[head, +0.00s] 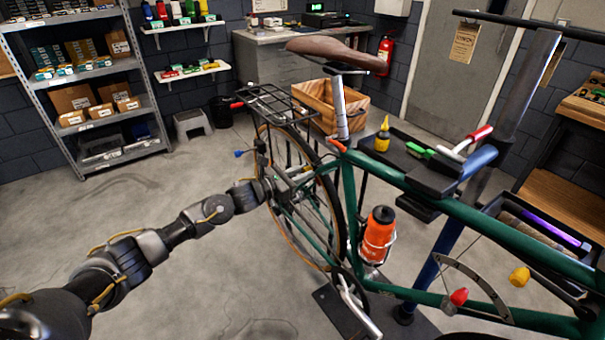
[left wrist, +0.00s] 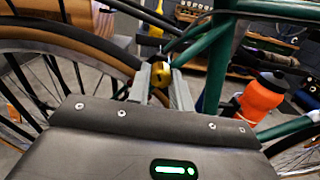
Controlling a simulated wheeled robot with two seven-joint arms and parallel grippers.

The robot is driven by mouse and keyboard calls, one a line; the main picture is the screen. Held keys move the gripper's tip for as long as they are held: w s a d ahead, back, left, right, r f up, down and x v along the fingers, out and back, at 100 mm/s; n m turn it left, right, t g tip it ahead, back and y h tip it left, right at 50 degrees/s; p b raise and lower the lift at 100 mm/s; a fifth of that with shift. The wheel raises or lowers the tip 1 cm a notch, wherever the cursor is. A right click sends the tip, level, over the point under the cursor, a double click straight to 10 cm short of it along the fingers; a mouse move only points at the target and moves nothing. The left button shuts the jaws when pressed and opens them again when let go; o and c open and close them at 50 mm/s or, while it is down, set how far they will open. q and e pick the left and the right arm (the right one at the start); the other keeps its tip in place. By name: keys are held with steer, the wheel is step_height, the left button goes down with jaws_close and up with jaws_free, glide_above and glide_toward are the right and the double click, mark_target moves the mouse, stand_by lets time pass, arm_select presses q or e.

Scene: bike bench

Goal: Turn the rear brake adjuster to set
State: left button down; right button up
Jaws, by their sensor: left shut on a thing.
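The rear brake adjuster is the small gold knob (left wrist: 154,78) between my left gripper's fingertips in the left wrist view, beside the green frame tubes and rear wheel. My left gripper (left wrist: 160,82) is shut on it, one grey finger on each side. In the head view my left gripper (head: 299,178) reaches in from the left to the rear wheel; the adjuster cannot be made out clearly there. The green bike (head: 349,197) stands with its rear wheel (head: 329,232) towards the left. My right gripper is not in view.
An orange bottle (head: 377,238) sits in a cage on the frame. A tool tray (head: 405,163) holds a yellow bottle (head: 382,134) and colored-handled tools. A rear rack (head: 274,101) is over the wheel. A blue-tipped lever (head: 239,153) sticks out left. Floor on the left is clear.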

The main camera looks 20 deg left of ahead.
arm_select(q)
steer(key=shift+f+n, duration=0.1)
steer(key=shift+n, duration=0.2)
